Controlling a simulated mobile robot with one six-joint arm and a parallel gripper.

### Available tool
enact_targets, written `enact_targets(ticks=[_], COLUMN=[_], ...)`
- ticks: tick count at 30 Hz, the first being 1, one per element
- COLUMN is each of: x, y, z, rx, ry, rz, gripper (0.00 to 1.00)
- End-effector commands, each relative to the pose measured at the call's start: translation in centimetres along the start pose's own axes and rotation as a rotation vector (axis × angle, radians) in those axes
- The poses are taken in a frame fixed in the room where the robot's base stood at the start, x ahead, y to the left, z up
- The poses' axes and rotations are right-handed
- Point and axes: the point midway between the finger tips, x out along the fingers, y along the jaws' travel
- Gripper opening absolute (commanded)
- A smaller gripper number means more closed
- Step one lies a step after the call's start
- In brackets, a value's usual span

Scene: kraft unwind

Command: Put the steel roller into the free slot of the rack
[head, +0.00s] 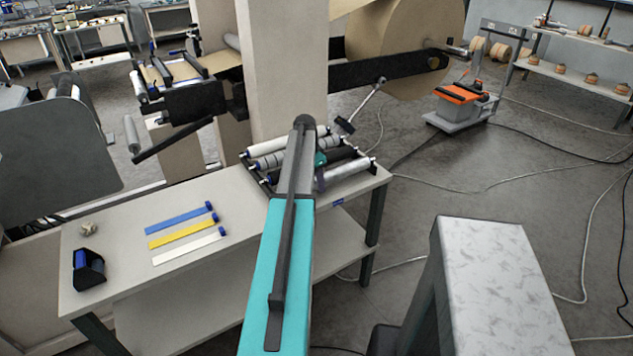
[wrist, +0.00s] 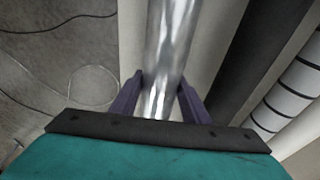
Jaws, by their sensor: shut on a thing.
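The shiny steel roller (wrist: 172,45) is between the two dark fingers of my gripper (wrist: 160,103) in the wrist view, and the gripper is shut on it. In the head view the steel roller (head: 347,171) lies along the near side of the rack (head: 268,187), beside the black roller. My gripper (head: 320,172) is partly hidden behind my arm there. I cannot tell whether the roller rests in the rack or is held just above it. My arm also hides part of the rack and its slots.
The rack holds a black roller (wrist: 258,50), a banded roller (wrist: 292,95) and a white roller (head: 300,138). Blue, yellow and white strips (head: 180,231) and a dark tool (head: 88,269) lie on the bench (head: 130,220). A beige post (head: 282,70) stands behind the rack.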

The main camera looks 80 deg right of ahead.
Motion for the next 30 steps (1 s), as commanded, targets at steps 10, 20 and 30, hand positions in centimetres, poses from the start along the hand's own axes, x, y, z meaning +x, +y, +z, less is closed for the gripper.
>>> enact_targets(ticks=[10, 20, 30], x=[0.0, -0.5, -3.7], y=[0.0, 0.0, -0.1], z=[0.0, 0.1, 0.1], rx=[0.000, 0.000, 0.000], ry=[-0.001, -0.002, -0.001], rz=[0.000, 0.000, -0.001], gripper=[0.63, 0.63, 0.63])
